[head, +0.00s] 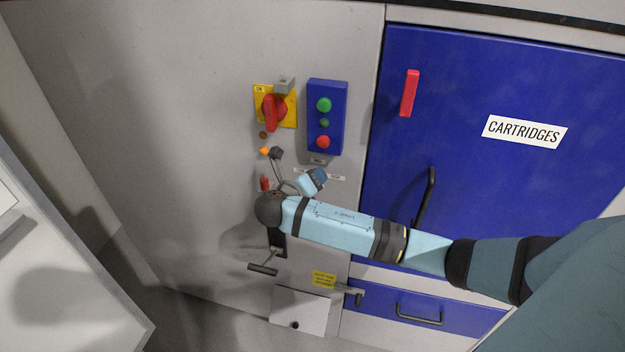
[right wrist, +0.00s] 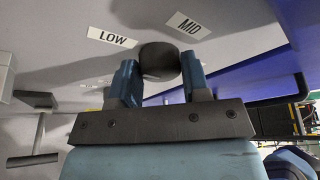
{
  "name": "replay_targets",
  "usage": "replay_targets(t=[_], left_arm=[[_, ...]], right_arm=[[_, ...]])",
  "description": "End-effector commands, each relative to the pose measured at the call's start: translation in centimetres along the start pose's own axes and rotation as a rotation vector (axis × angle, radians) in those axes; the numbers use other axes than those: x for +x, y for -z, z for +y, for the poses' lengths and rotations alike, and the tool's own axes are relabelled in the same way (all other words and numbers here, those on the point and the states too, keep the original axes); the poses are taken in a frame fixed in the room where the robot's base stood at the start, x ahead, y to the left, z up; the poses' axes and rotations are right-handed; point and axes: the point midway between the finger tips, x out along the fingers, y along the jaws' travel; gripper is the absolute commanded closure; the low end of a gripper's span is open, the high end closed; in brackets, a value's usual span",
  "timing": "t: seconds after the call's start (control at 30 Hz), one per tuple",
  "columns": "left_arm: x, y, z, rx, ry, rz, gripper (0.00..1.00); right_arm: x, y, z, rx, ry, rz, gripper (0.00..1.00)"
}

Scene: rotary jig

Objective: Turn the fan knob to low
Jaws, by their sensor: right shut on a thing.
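The fan knob (right wrist: 159,62) is a round dark knob on the grey panel in the right wrist view. My right gripper (right wrist: 160,78) has its two blue fingers closed on either side of it. A white LOW label (right wrist: 112,36) is to the upper left of the knob and a white MID label (right wrist: 188,25) to the upper right. Which way the knob points cannot be told. In the head view my right gripper (head: 313,182) is at the panel below the blue button box, and it hides the knob. My left gripper is not in view.
A red rotary switch (head: 272,112) on a yellow plate and a blue button box (head: 343,118) are above my gripper. A blue CARTRIDGES door (head: 470,75) with a dark handle (head: 427,195) is to the right. A black lever (head: 262,269) sticks out below my wrist.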

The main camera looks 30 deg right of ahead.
Motion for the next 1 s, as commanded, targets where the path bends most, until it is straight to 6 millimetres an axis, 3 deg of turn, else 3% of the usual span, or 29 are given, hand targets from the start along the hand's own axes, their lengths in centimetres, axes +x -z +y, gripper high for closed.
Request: replay_targets(t=[0.47, 0.5, 0.57, 0.87, 1.0], left_arm=[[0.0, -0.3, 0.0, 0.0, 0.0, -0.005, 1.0], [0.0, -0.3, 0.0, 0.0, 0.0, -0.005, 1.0], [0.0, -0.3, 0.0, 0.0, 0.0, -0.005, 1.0], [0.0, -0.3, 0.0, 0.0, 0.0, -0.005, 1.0], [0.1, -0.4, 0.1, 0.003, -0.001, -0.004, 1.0]], right_arm=[[0.0, -0.1, 0.0, -0.011, 0.005, -0.001, 0.81], [0.0, -0.1, 0.0, -0.01, 0.005, -0.001, 0.48], [0.0, -0.1, 0.0, -0.01, 0.005, -0.001, 0.34], [-0.1, 0.0, 0.0, -0.01, 0.004, -0.001, 0.31], [-1.1, 0.0, 0.1, -0.009, 0.002, -0.002, 0.31]])
